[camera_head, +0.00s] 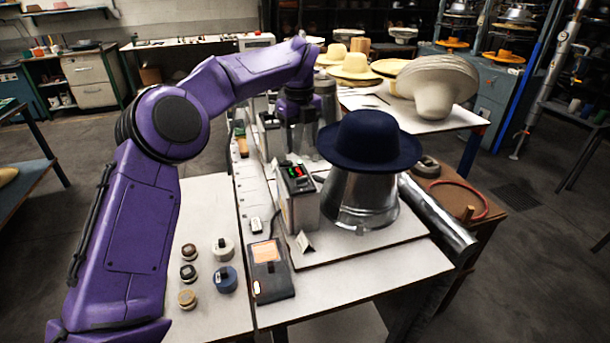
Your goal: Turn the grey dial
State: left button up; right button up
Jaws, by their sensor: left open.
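My left arm, purple, reaches in from the left, and my left gripper (304,148) points down behind the control box, left of the hat. Its fingers are open and partly blurred into the metal parts around them. A grey control box (303,207) with a small red and green display stands left of the metal press form. I cannot make out a grey dial clearly; the area by the gripper is crowded and partly hidden by my arm. A dark blue hat (368,138) sits on the silver metal form (358,203). My right gripper is not in view.
A dark box with an orange label (268,270) lies at the table's front. Several small round pieces (224,279) stand on the white tabletop (205,205) at left. A metal tube (438,216) lies right of the form. Pale hats (436,85) stand on a table behind.

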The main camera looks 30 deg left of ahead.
aim_at(301, 181)
pick_arm(q)
notch_tip(301, 181, down, 10)
jog(key=shift+r+p, duration=0.1)
jog(key=shift+p, duration=0.4)
jog(key=c, duration=1)
